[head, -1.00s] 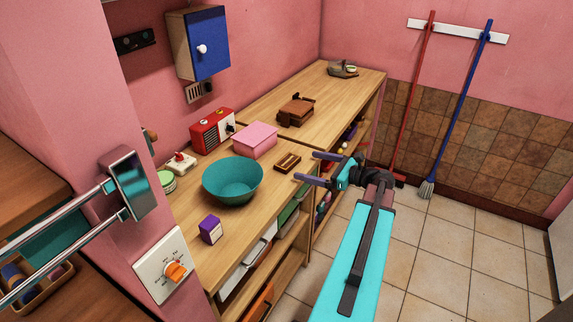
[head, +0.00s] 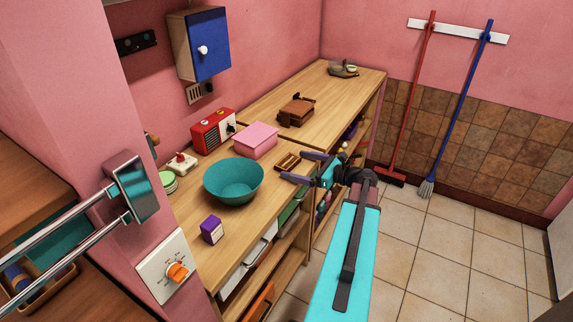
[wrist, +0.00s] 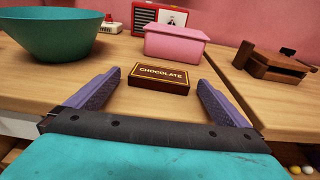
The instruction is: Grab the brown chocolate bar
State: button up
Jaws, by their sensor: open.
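The brown chocolate bar (wrist: 159,77) lies flat on the wooden counter, its "CHOCOLATE" label facing up in the wrist view. In the head view the bar (head: 287,161) is at the counter's front edge, partly hidden behind a finger. My gripper (wrist: 158,98) is open and empty. Its two purple fingers point at the bar, one on each side and a little short of it in the wrist view. In the head view my gripper (head: 298,167) is at the counter's front edge. I cannot tell whether a finger touches the bar.
A pink box (wrist: 175,43) stands just behind the bar. A teal bowl (head: 233,181) is to its left, with a purple box (head: 211,230) nearer. A red radio (head: 212,131) and a brown wooden object (head: 296,111) stand farther back. Bare counter surrounds the bar.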

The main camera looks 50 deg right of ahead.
aim_at(289, 162)
jog(key=shift+x, duration=1.2)
jog(key=c, duration=1.2)
